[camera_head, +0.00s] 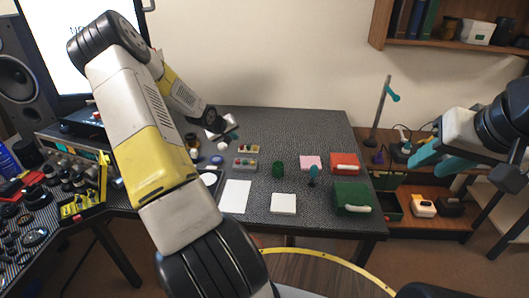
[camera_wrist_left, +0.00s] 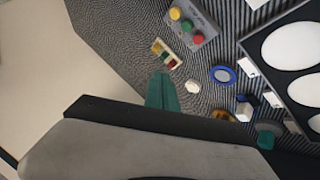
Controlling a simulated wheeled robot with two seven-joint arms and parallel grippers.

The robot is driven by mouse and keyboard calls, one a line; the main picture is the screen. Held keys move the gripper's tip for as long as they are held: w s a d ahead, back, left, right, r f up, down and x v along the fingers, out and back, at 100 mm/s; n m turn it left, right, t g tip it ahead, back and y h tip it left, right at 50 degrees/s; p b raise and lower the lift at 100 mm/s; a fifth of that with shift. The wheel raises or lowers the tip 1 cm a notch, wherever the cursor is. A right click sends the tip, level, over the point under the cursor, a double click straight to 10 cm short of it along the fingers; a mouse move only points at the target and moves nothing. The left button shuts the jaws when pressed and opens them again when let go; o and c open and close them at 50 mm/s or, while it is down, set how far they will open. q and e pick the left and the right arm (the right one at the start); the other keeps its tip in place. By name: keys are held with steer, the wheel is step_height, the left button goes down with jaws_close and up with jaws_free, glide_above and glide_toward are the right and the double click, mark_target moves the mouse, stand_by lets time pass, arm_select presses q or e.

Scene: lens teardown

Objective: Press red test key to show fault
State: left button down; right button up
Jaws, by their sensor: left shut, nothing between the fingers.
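A grey box with yellow, green and red round keys lies on the dark mat; in the left wrist view its red key (camera_wrist_left: 198,39) is the one nearest the picture's middle. The grey box (camera_head: 245,168) also shows in the head view, near the middle of the table. My left gripper (camera_wrist_left: 163,90) shows teal fingers, shut and empty, below and left of the box, apart from the keys in the picture. My right gripper (camera_head: 426,165) is open and empty, right of the table.
Beside the grey box lies a small pale tray (camera_wrist_left: 167,54) with coloured pieces. A white knob (camera_wrist_left: 192,86) and a blue ring (camera_wrist_left: 223,74) lie nearby. A green box (camera_head: 350,197) and red box (camera_head: 343,163) stand at the table's right. A monitor (camera_head: 80,40) stands at back left.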

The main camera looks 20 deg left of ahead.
mark_target(236, 162)
arm_select(q)
steer(key=shift+w+f, duration=0.15)
steer(key=shift+f, duration=0.1)
steer(key=shift+d+f, duration=0.1)
steer(key=shift+f, duration=4.3)
steer(key=shift+f, duration=0.1)
steer(key=shift+f, duration=0.3)
steer(key=shift+f, duration=0.4)
steer(key=shift+r, duration=0.8)
